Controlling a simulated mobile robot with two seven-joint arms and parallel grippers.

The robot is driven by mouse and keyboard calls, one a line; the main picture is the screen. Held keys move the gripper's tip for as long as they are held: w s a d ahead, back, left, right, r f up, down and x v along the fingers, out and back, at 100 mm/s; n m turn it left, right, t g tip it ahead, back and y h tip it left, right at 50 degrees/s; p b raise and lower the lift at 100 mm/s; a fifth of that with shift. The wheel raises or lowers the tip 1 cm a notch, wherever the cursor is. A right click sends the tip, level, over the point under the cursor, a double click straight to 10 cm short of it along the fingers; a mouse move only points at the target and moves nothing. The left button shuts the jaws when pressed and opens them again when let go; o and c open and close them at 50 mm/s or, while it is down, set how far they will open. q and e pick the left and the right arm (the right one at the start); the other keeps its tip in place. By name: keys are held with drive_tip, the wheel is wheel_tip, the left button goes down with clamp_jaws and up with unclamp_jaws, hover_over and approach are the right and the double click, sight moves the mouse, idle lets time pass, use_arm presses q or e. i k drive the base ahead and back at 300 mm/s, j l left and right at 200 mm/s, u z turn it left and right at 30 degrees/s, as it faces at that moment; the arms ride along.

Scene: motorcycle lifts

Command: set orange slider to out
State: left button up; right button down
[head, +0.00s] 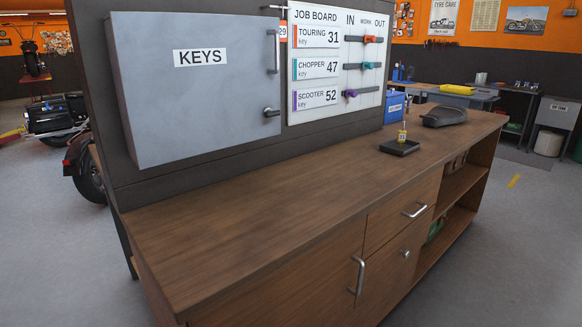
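The job board (335,115) is a white panel on the dark upright panel behind the bench. Its columns are headed IN, WORK and OUT. The orange slider (370,39) sits on the top track, in the TOURING 31 row, about below WORK and short of the track's right end. The teal slider (368,65) is in a similar position in the CHOPPER 47 row. The purple slider (351,93) is near the left end in the SCOOTER 52 row. Neither of my grippers is in view.
A grey KEYS cabinet (200,110) with a closed door hangs left of the board. The wooden bench top (260,215) below is mostly clear. A black tray (399,148) with a small yellow tagged item, a dark seat-like object (444,117) and a blue box (396,107) stand towards the right.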

sight(367, 38)
drive_tip(key=i+l, duration=0.15)
drive_tip(key=l, duration=0.2)
drive_tip(key=i+l, duration=0.1)
drive_tip(key=l, duration=0.3)
drive_tip(key=i+l+u, duration=0.1)
drive_tip(key=l, duration=0.25)
drive_tip(key=i+l, duration=0.2)
drive_tip(key=l, duration=0.2)
drive_tip(key=i+l, duration=0.1)
drive_tip(key=l, duration=0.3)
drive_tip(key=i+l+u, duration=0.1)
drive_tip(key=l, duration=0.25)
drive_tip(key=i+l, duration=0.75)
